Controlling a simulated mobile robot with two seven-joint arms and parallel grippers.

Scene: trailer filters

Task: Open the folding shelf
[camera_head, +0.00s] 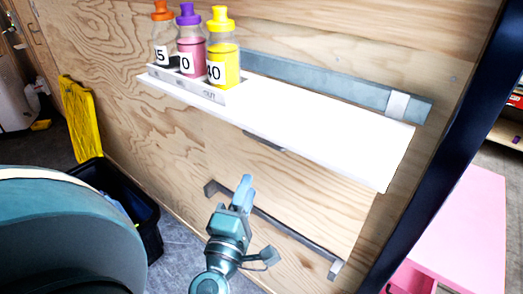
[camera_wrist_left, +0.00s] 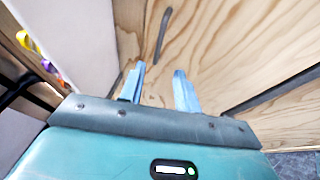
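The folding shelf is a white board (camera_head: 320,125) on the plywood wall. It stands out from the wall, its broad top face showing in the head view. Its pale underside fills the upper left of the left wrist view (camera_wrist_left: 75,40). A dark bracket piece (camera_head: 263,140) shows under its front edge, and a dark metal piece also shows in the wrist view (camera_wrist_left: 163,32). My left gripper (camera_head: 245,190) is below the shelf, in front of the wall. In the wrist view its two fingers (camera_wrist_left: 158,88) are apart with nothing between them. My right gripper is out of view.
Three bottles with orange, purple and yellow (camera_head: 223,62) contents or caps stand in a labelled holder at the shelf's left end. A grey rail (camera_head: 330,85) runs above, a dark bar (camera_head: 275,222) below. A black bin (camera_head: 150,235) stands left; a pink cabinet (camera_head: 460,235) stands right.

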